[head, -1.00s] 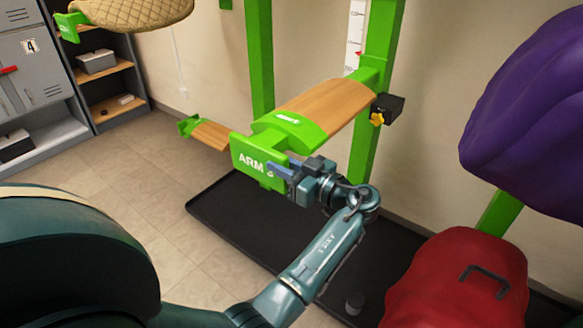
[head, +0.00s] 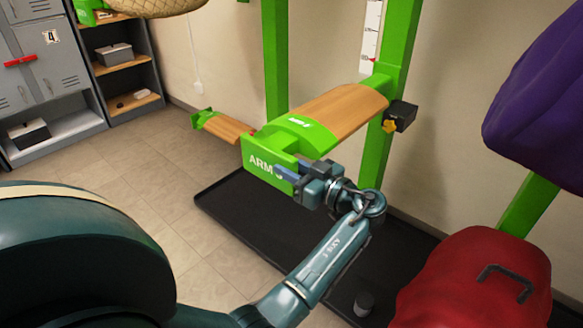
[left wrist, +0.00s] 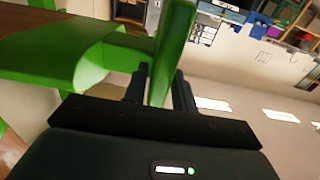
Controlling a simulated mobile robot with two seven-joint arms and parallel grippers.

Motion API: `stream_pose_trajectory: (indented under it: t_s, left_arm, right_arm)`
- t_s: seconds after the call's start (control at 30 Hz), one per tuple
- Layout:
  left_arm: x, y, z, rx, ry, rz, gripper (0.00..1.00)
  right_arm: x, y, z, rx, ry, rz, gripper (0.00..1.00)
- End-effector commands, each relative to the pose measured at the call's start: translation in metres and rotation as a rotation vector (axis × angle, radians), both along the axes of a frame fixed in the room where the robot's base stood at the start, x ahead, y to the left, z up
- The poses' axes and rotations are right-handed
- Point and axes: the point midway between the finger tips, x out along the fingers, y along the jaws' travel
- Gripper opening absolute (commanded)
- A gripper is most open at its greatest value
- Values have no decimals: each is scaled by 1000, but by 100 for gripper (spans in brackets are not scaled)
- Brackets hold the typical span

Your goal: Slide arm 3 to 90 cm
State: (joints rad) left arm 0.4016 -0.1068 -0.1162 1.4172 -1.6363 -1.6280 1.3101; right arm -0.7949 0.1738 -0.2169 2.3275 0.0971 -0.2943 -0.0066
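Arm 3 is a wooden-topped bracket (head: 340,107) with a green end plate (head: 260,166) marked "ARM 3", its digit partly covered by my gripper. It reaches out from a green post (head: 388,150). A black block with a yellow knob (head: 390,125) sits beside it at the post. My left gripper (head: 288,172) is at the right edge of the end plate. In the left wrist view the fingers lie on both sides of the green plate (left wrist: 172,50), closed on it. A white scale (head: 372,35) with a red mark is behind the arm; its figures are too small to read. My right gripper is out of view.
A lower wooden arm (head: 228,127) stands behind and left. A black tray (head: 215,200) lies on the floor below. A red saddle-like form (head: 460,280) and a purple one (head: 540,100) crowd the right. Lockers and shelves (head: 125,80) stand at far left.

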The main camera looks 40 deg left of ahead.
Motion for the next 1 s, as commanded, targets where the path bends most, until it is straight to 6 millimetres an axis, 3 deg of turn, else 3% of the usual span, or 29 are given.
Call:
stream_pose_trajectory:
  t_s: [0.13, 0.47, 0.57, 0.8, 1.0]
  left_arm:
    - [0, 0, 1, 2, -2, -1, 39]
    - [0, -5, 0, 2, -3, -2, 40]
    - [0, -18, -2, 2, -5, -4, 40]
    - [-4, -71, -5, 0, -4, -4, 40]
    - [-8, -109, -3, 1, -4, -2, 40]
  right_arm:
    - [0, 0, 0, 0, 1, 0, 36]
    - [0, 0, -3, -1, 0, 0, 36]
    - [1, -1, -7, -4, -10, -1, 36]
    - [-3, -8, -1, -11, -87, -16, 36]
    - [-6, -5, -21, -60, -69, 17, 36]
